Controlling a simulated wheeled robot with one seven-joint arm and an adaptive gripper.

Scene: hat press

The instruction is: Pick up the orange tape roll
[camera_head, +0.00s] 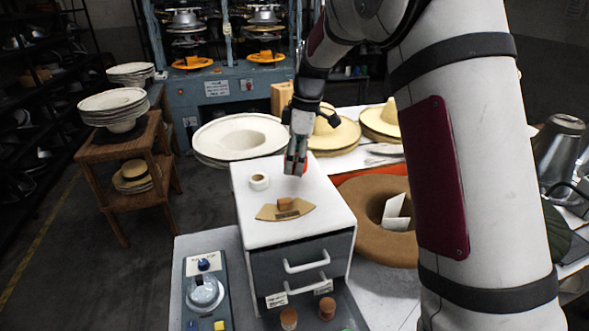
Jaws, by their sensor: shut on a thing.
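My gripper (296,166) points down over the back right part of the white top of a small drawer cabinet (262,228). It is shut on the orange tape roll (304,167), of which only a small orange-red part shows beside the fingers. The fingers hide most of the roll. I cannot tell whether it touches the cabinet top or hangs just above it.
On the cabinet top are a white tape roll (259,181) to the left and a tan curved piece with a small brown block (284,206) in front. A large brown hat form (370,200) stands close on the right. White hat brims (240,137) lie behind.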

